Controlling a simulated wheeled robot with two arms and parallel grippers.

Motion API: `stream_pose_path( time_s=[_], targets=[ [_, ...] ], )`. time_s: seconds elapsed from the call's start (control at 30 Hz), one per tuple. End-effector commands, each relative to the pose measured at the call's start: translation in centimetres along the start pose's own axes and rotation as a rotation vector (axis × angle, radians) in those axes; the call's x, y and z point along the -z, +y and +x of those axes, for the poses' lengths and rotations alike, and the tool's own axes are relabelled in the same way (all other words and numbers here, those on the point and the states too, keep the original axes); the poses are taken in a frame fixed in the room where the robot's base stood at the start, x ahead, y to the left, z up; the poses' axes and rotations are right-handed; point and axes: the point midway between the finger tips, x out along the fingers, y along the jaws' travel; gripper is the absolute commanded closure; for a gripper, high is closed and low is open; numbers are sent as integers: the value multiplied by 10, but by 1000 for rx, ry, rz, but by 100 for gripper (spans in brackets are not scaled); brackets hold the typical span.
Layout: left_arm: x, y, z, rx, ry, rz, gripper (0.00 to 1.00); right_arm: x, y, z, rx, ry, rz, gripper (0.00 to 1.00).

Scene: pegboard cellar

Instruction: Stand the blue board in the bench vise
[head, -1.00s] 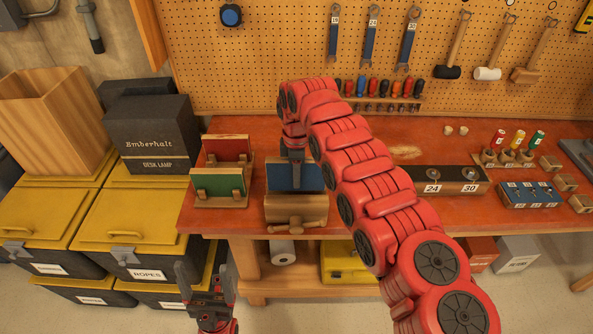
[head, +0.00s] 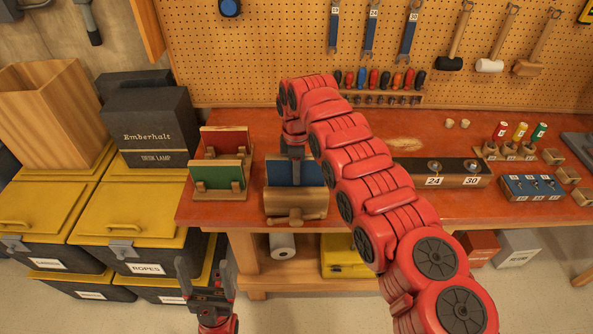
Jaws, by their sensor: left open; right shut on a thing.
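The blue board (head: 278,172) stands upright at the wooden bench vise (head: 310,203), near the bench's front edge. Its lower edge is hidden behind the vise's front jaw, so I cannot tell how deep it sits. My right gripper (head: 296,163) comes down from above and is shut on the blue board; its fingertips are small and partly blend with the board. My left gripper (head: 207,279) is open and empty, low in front of the bench and left of the vise.
A red board (head: 224,141) and a green board (head: 217,177) stand in wooden holders left of the vise. A black socket block (head: 452,172) lies to the right behind my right arm. Yellow-lidded bins (head: 133,212) stand left of the bench.

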Motion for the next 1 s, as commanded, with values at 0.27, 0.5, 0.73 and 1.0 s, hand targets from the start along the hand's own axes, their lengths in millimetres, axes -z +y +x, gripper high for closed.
stream_pose_path(
  time_s=[0.27, 0.5, 0.73, 1.0],
  targets=[
    [-1, 0, -8, 0, 0, 0, 21, 0, 0, 10, -1, 0, 0, 100],
    [-1, 0, -8, 0, 0, 0, 21, 0, 0, 10, -1, 0, 0, 100],
    [-2, 0, -9, 0, 0, 0, 21, 0, 0, 12, -1, 0, 0, 67],
    [-2, 0, -9, 0, 0, 0, 21, 0, 0, 12, 0, 0, 0, 35]
  ],
)
